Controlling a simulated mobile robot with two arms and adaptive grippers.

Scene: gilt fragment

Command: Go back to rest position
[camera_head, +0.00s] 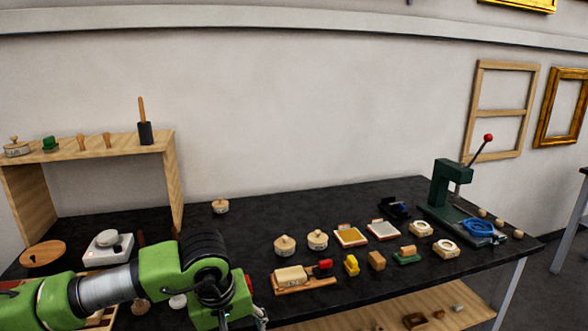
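My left arm, green with a ribbed silver section, comes in from the left and bends down at a dark joint. A small metallic part of my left gripper (258,317) shows at the bottom edge, in front of the black workbench (290,203). Its fingers are mostly cut off, so I cannot tell whether it is open or shut. My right arm and gripper are not in view.
A wooden shelf (172,180) stands at the bench's left. My arm partly hides items there. A wooden tray (305,286), lidded pots (284,245), small blocks and a green press (447,187) crowd the middle and right.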

